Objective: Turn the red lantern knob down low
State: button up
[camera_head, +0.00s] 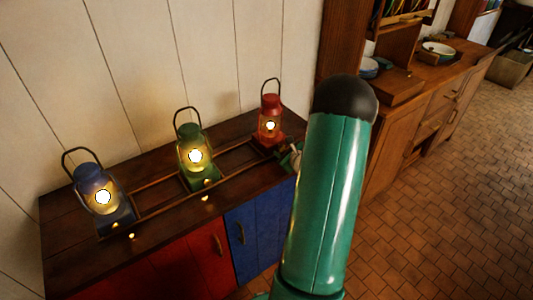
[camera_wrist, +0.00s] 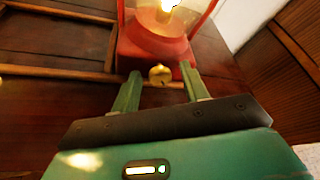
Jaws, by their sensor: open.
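The red lantern (camera_head: 270,122) stands lit at the right end of a row of three lanterns on a dark wooden cabinet top. Its red base (camera_wrist: 155,45) fills the top middle of the wrist view, with the glowing flame above it. The small brass knob (camera_wrist: 160,74) sits low on the front of that base. My gripper (camera_wrist: 160,82) is open, with its two green fingers on either side of the knob. I cannot tell whether either finger touches it. In the head view, my arm hides part of the cabinet's right side, and the gripper (camera_head: 291,155) shows only partly beside the red lantern.
A lit green lantern (camera_head: 194,152) and a lit blue lantern (camera_head: 98,196) stand to the left, with thin wooden rails (camera_head: 152,206) around the bases. A white plank wall (camera_head: 130,70) is close behind. A wooden sideboard (camera_head: 430,100) with bowls stands right; tiled floor (camera_head: 440,210) is open.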

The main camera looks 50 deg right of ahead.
jog(key=shift+s+d+m+y, duration=0.15)
jog(key=shift+d+m+y, duration=0.05)
jog(key=shift+m+y, duration=0.6)
jog(key=m+y, duration=0.1)
jog(key=m, duration=0.2)
jog(key=shift+d+y, duration=0.15)
jog(key=shift+y, duration=0.25)
jog(key=a+v, duration=0.1)
jog(key=v, duration=1.3)
jog(key=w+a+r+n+g+y, duration=0.2)
jog(key=a+n, duration=0.4)
jog(key=a, duration=0.3)
jog(key=w+a+r+n+g+y, duration=0.2)
jog(key=w+a+r+n, duration=0.2)
jog(key=a, duration=0.5)
jog(key=w+a+r+n+g+y, duration=0.1)
jog(key=w+a+r+n+y, duration=0.1)
jog(key=a+n, duration=0.6)
jog(key=shift+w+a+r+n+g+y, duration=0.35)
jog(key=shift+w+a+r, duration=0.25)
jog(key=shift+w, duration=0.45)
jog(key=shift+c, duration=0.5)
